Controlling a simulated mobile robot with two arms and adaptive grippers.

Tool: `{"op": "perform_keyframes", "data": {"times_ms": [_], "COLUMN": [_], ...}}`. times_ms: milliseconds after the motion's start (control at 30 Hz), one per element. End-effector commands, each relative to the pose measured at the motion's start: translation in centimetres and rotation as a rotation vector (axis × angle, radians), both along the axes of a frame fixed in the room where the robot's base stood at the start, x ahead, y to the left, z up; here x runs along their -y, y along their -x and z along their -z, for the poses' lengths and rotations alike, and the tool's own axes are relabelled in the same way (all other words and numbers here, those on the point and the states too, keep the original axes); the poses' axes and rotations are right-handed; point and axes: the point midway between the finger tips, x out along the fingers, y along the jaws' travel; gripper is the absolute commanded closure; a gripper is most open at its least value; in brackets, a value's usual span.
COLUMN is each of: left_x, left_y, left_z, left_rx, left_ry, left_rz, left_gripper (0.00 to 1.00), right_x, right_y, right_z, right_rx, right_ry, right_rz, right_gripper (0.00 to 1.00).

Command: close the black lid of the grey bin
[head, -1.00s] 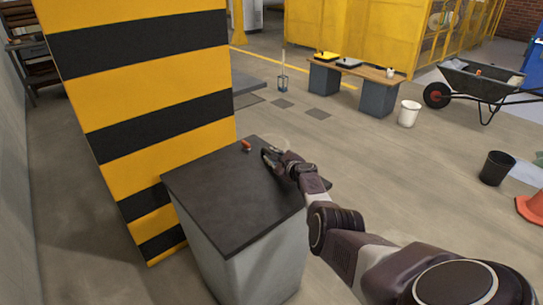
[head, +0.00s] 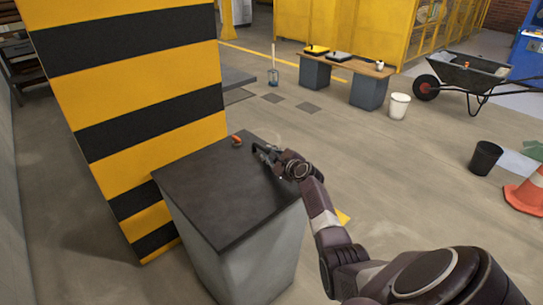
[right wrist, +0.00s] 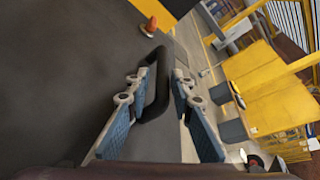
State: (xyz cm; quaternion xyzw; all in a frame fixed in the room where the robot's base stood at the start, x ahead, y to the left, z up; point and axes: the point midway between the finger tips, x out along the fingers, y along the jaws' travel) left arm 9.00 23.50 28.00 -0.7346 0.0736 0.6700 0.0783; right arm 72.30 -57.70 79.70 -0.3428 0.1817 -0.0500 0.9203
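The grey bin (head: 255,260) stands in the front middle of the head view, beside the striped pillar. Its black lid (head: 215,195) lies flat over the top, with no gap showing along the visible front edges; my right arm hides part of its right side. My right gripper (head: 262,150) is at the lid's far right edge. In the right wrist view the lid (right wrist: 60,70) fills the left side. A black handle (right wrist: 155,85) stands between the fingers of my right gripper (right wrist: 157,92), which are apart; contact is unclear. My left gripper is out of view.
A small orange-red object (head: 237,141) is at the lid's far edge. The yellow-black pillar (head: 135,110) stands close on the left. Open floor lies to the right, with a black bucket (head: 486,158) and an orange cone (head: 526,190). A bench (head: 345,66) stands behind.

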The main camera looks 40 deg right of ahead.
Motion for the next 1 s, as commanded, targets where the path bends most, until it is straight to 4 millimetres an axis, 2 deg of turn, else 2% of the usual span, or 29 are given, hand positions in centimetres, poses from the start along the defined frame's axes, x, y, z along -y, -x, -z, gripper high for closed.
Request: {"op": "perform_keyframes", "data": {"times_ms": [300,867,1000], "left_x": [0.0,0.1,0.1], "left_y": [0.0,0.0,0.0], "left_z": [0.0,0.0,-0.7], "left_rx": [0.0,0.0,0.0], "left_ry": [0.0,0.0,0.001], "left_rz": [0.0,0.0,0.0], "left_gripper": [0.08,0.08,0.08], "right_x": [-0.4,-0.3,-0.3], "right_y": [1.7,1.8,1.8], "right_z": [-0.5,-0.6,-1.3], "right_rx": [-0.001,-0.001,0.0], "right_ry": [-0.001,-0.001,-0.001], "right_rz": [0.001,0.001,0.002], "right_gripper": [0.79,0.79,0.79]}}
